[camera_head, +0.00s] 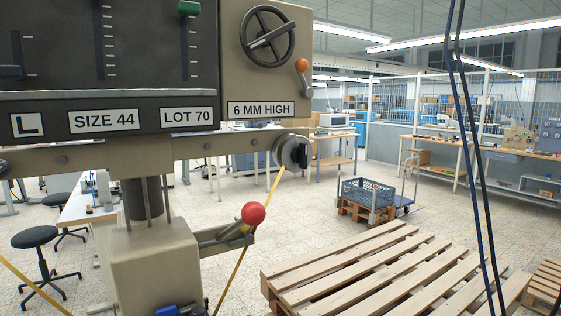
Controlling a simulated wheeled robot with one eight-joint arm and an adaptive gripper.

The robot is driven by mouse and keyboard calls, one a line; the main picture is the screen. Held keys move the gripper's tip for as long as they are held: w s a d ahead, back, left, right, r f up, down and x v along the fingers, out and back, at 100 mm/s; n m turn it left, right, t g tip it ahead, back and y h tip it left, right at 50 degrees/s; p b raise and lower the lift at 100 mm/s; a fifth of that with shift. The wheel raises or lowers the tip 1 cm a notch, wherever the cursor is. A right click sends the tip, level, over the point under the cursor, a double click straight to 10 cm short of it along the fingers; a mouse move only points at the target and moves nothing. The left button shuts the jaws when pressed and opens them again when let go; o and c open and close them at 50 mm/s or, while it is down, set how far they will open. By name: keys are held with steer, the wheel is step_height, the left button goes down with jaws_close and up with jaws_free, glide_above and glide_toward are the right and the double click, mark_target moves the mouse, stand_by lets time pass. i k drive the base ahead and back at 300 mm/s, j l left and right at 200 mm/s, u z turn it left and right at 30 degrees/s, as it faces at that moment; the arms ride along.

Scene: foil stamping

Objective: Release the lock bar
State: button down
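The stamping machine (170,113) fills the left of the head view. A beige horizontal bar (230,145) runs below its label panel. At the bar's right end is a round grey knob (289,151) with a black grip. Below it, a short lever with a red ball (253,213) points up and right from the machine's lower block (150,260). No label names the lock bar, so I cannot tell which of these parts it is. My gripper is not in view.
A black handwheel (267,36) and an orange-knobbed lever (302,65) sit above. Yellow straps slant past the lower block. A wooden pallet (375,268) lies at the lower right, and dark cables (467,130) hang at right.

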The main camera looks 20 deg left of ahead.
mark_target(9, 96)
steer(key=u, duration=1.95)
steer(key=i, duration=0.25)
steer(key=i+j, duration=0.1)
steer(key=j, duration=0.15)
steer(key=k+l, duration=0.1)
steer(key=l+u, duration=0.05)
steer(key=l, duration=0.05)
